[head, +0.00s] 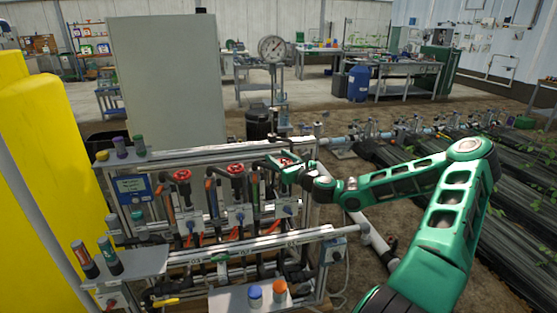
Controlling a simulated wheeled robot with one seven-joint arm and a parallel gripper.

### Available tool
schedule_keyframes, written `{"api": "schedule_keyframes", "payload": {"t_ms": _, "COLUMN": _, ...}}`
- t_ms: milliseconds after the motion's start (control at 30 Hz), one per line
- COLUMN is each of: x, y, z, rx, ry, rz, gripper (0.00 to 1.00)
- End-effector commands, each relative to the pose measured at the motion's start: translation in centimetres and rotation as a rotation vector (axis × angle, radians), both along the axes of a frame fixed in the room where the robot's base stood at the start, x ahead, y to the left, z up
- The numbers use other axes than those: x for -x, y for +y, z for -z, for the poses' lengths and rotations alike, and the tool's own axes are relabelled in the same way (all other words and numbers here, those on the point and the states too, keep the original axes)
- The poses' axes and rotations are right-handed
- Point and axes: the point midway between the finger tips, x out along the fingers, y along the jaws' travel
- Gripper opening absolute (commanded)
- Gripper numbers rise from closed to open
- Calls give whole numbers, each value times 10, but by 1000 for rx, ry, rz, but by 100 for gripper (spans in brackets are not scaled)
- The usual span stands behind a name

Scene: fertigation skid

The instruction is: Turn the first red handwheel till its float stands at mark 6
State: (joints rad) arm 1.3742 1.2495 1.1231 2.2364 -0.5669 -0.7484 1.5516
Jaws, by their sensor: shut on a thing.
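Three red handwheels show along the top of the skid in the head view: a left one (181,175), a middle one (235,168) and a right one (284,160). My gripper (284,166) is at the right handwheel and shut on it, hiding part of it. The left and middle handwheels are free of my gripper. Upright tubes stand below and beside the wheels. The floats and mark numbers are too small to read. Which wheel counts as the first cannot be told from any label here.
A blue-framed display box (133,187) is at the skid's left end. Small capped bottles stand on a left shelf (120,262), and blue and orange caps sit on a front plate (235,300). A yellow column (40,190) is close at left; a tall grey cabinet (165,80) stands behind.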

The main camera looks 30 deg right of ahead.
Motion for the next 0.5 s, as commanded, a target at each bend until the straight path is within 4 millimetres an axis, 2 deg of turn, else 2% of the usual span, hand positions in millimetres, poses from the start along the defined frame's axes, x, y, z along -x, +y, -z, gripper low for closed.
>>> {"api": "schedule_keyframes", "payload": {"t_ms": 500, "x": 1, "y": 9, "z": 0, "rx": 1, "ry": 0, "rz": -266, "gripper": 25}}
